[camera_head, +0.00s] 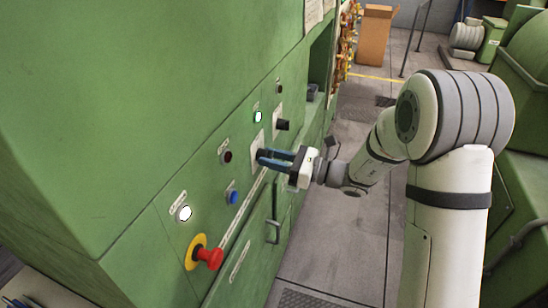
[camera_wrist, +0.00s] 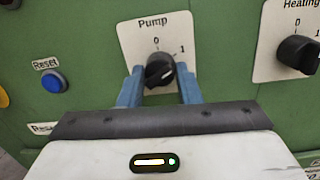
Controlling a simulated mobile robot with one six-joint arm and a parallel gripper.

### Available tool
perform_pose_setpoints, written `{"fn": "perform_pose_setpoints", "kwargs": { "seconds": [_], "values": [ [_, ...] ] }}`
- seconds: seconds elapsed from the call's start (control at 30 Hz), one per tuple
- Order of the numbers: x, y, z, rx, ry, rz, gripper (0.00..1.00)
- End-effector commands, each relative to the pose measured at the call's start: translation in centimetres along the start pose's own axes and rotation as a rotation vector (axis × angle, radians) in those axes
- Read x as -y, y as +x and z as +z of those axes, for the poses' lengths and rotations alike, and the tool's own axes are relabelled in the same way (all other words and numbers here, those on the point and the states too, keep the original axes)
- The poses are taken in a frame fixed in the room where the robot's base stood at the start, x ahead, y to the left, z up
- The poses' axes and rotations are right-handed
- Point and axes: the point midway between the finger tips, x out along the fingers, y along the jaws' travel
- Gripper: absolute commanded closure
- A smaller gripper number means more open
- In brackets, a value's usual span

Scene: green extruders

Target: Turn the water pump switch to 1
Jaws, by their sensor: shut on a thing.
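The black pump switch (camera_wrist: 160,68) sits on a white plate labelled "Pump" (camera_wrist: 140,32) in the wrist view, with 0 above it and 1 at its upper right. My gripper (camera_wrist: 160,73) has one blue finger on each side of the knob and is shut on it. The knob's grip looks slanted, from lower left to upper right; I cannot tell surely which mark it points to. In the head view my gripper (camera_head: 261,155) reaches the green cabinet front, and its fingers mostly hide the knob.
The black Heating switch (camera_wrist: 298,53) is to the right of the pump switch. A blue Reset button (camera_wrist: 54,81) is to the left. On the green cabinet (camera_head: 130,110) a red emergency stop (camera_head: 209,257) sticks out below. A door handle (camera_head: 273,232) is under my gripper.

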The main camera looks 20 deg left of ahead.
Motion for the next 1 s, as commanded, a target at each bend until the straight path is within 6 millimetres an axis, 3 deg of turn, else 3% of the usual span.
{"fn": "perform_pose_setpoints", "kwargs": {
  "seconds": [0.17,0.2,0.43,0.77,1.0],
  "values": [
    [0.1,0.1,0.3,0.005,-0.006,0.001,0.92],
    [0.1,0.1,0.3,0.005,-0.006,0.001,0.68],
    [0.0,0.1,0.2,0.003,-0.003,0.000,0.49],
    [0.1,-0.6,0.0,0.002,-0.003,-0.002,0.48],
    [0.1,-4.6,-0.1,0.003,-0.004,-0.004,0.48]
  ]
}}
